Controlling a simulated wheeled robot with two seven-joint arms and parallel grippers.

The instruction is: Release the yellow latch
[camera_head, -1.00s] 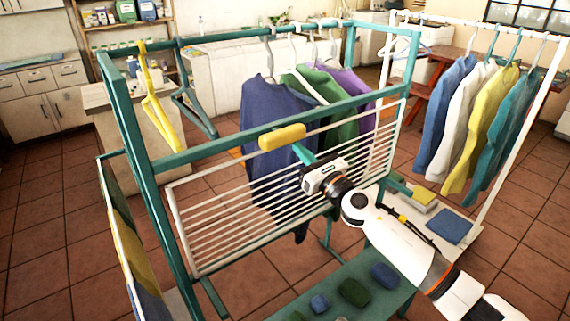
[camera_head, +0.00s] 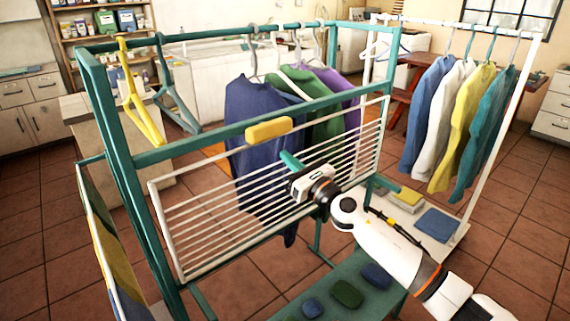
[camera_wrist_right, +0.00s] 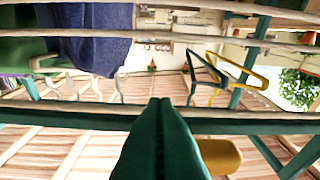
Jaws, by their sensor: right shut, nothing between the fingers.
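The yellow latch (camera_head: 269,128) is a rounded block on the teal upper rail of the drying rack, above the white slatted panel (camera_head: 245,196). It lies along the rail. My right gripper (camera_head: 287,158) has teal fingers pressed together, empty, just below and to the right of the latch in the head view. A small gap shows between them there. In the right wrist view the shut fingers (camera_wrist_right: 160,112) fill the lower middle, with the yellow latch (camera_wrist_right: 220,157) partly hidden behind them on the right. My left gripper is not in view.
A yellow hanger (camera_head: 138,100) and a grey-blue hanger (camera_head: 172,90) hang at the rack's left. Blue, green and purple clothes hang behind the slats. A second rack (camera_head: 505,118) with clothes stands right. Folded cloths lie on the low teal shelf (camera_head: 330,278).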

